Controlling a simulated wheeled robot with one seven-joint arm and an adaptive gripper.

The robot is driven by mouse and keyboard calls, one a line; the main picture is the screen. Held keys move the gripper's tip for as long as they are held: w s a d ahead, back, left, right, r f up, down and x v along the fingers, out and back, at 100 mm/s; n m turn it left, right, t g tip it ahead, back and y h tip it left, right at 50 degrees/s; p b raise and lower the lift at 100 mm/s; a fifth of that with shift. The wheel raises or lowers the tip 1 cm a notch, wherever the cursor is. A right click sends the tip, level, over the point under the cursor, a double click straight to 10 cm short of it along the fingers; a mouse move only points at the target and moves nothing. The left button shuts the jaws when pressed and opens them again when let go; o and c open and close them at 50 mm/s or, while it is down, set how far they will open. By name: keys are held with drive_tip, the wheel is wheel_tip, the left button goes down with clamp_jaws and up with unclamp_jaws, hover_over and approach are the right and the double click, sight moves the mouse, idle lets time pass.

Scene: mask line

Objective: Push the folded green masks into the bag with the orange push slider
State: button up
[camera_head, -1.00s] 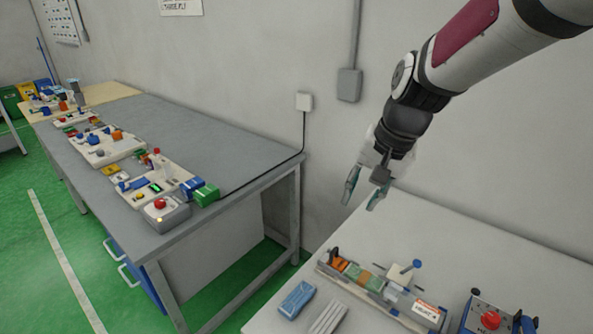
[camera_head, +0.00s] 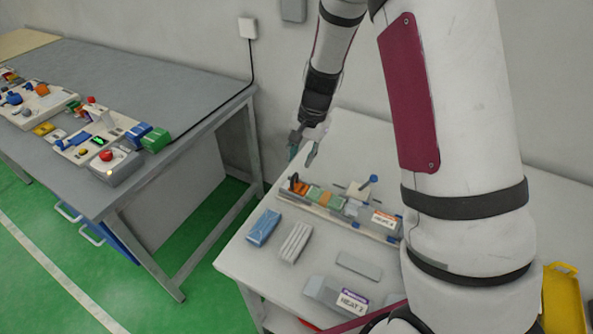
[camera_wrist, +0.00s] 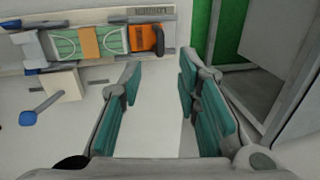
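The orange push slider (camera_head: 297,187) with a dark grip sits at the left end of the long fixture on the right table. It also shows in the wrist view (camera_wrist: 145,39). The folded green masks (camera_head: 314,196), with pale loops and an orange band, lie in the channel beside it; the wrist view shows them too (camera_wrist: 64,46). The slider is close to their end; whether they touch is unclear. I cannot clearly make out the bag. My gripper (camera_head: 303,154) is open and empty, above and behind the slider's end; the wrist view shows its teal fingers apart (camera_wrist: 160,88).
A blue-knobbed lever (camera_head: 368,183) stands beside the channel. Blue packs (camera_head: 263,228) and white packs (camera_head: 295,242) lie in front of the fixture. A grey heat unit (camera_head: 338,297) is nearer me. The wall is behind. A grey workbench (camera_head: 150,80) stands left.

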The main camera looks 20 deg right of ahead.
sight(296, 173)
drive_tip(key=f, duration=0.4)
drive_tip(key=w+a+f, duration=0.1)
drive_tip(key=f, duration=0.2)
drive_tip(key=shift+c, duration=0.2)
clamp_jaws()
